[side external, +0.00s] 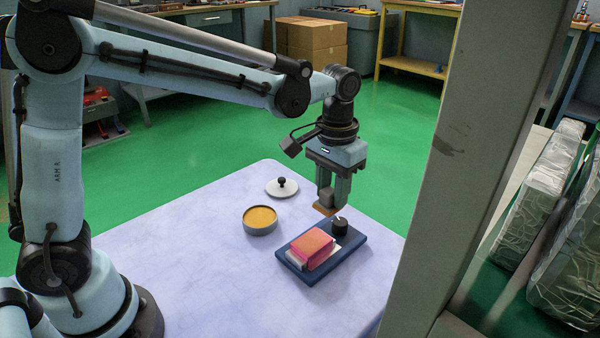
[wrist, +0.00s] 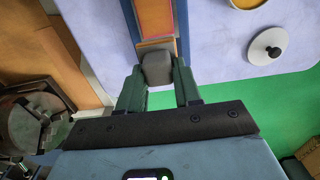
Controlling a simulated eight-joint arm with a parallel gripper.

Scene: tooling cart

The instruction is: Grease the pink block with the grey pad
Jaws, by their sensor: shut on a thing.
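My gripper (side external: 335,188) points down and is shut on the grey pad (side external: 326,198). The pad's lower face shows yellow-orange. In the wrist view the pad (wrist: 157,70) sits between both fingers (wrist: 157,82). The pink block (side external: 311,248), with an orange tint on part of it, lies on a white sheet on a dark blue board (side external: 306,276). The pad is held above the table, beyond the block's far right end, apart from it.
A round tin (side external: 260,220) of yellow-orange grease stands left of the board. Its white lid (side external: 282,187) with a black knob lies behind it. A small black cylinder (side external: 340,227) stands on the board near the pad. The table's left part is clear; a grey post (side external: 480,150) blocks the right.

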